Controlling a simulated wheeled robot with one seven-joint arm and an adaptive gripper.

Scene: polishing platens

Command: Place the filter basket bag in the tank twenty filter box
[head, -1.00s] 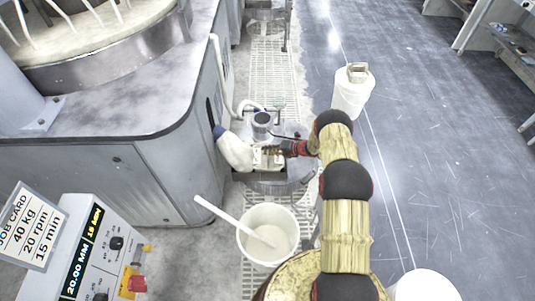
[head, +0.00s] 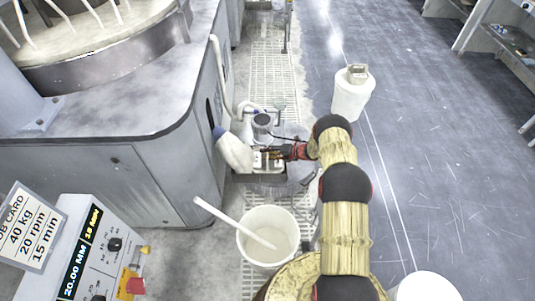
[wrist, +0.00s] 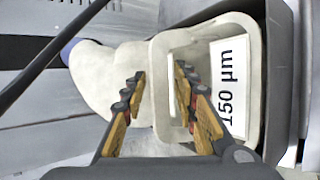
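The white filter basket bag (wrist: 158,55), labelled "150 µm", is in the wrist view with its rim inside the dark grey walls of the filter box (wrist: 285,70). In the head view the basket (head: 266,161) sits at the tank (head: 292,178) beside the cabinet. My gripper (wrist: 160,75) has its two fingers apart, one on either side of the basket's near rim bar. A small gap shows between the fingers and the bar, so it looks open. The fingers partly hide the rim, and the basket's bottom is hidden.
A white bucket (head: 267,236) with a stick is in front. A lidded white bin (head: 351,96) stands at the right, with clear floor beyond.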

